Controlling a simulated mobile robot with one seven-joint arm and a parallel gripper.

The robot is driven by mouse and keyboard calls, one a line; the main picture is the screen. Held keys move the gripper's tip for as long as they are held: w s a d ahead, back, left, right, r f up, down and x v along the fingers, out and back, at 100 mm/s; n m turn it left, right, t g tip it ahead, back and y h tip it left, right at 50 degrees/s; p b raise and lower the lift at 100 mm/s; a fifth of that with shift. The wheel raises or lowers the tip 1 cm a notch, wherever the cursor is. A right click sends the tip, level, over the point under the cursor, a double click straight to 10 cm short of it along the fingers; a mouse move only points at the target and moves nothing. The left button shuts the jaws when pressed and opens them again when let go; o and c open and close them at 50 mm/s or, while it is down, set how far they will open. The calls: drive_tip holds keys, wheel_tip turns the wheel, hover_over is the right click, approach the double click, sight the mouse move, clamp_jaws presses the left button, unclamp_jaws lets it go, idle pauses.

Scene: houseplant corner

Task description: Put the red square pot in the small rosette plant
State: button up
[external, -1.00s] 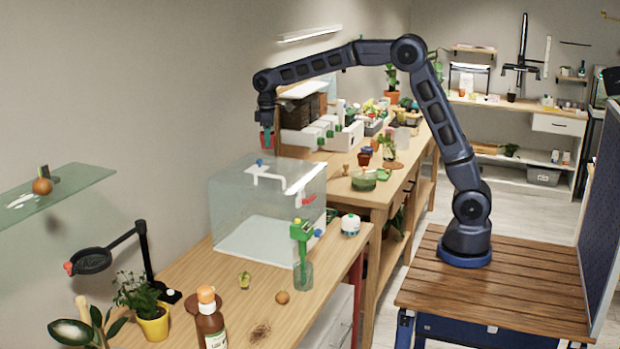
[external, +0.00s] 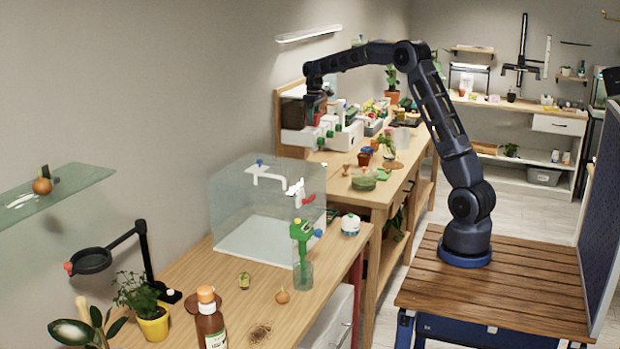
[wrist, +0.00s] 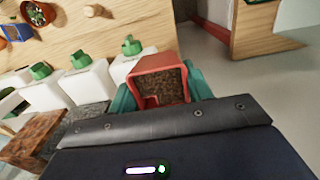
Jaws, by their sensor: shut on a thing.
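My gripper (external: 316,112) is raised near the white green-topped containers on the far bench in the external view. In the wrist view its green fingers (wrist: 160,92) are shut on the red square pot (wrist: 158,62), one finger on each side. The pot is filled with brown soil and no plant shows in it. In the external view the pot is small and partly hidden by the fingers.
White containers with green tops (wrist: 85,84) stand close to the held pot in the wrist view. A clear tank (external: 240,205) stands on the near bench (external: 205,270). A green dish (external: 364,182) and small pots crowd the far bench. A glass shelf (external: 75,195) juts from the wall.

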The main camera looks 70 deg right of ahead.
drive_tip(key=s+d+f, duration=0.1)
drive_tip(key=s+d, duration=0.3)
drive_tip(key=d, duration=0.7)
drive_tip(key=s+d, duration=0.5)
drive_tip(key=d, duration=0.6)
drive_tip(key=s+d+f, duration=0.1)
drive_tip(key=s+d, duration=0.3)
drive_tip(key=d, duration=0.7)
drive_tip(key=f, duration=1.9)
drive_tip(key=shift+s+d+f, duration=0.1)
drive_tip(key=shift+s+d, duration=0.1)
drive_tip(key=shift+f, duration=0.45)
drive_tip(key=o, duration=1)
drive_tip(key=shift+r, duration=0.1)
wheel_tip(320, 180, up, 13)
drive_tip(key=shift+f, duration=0.1)
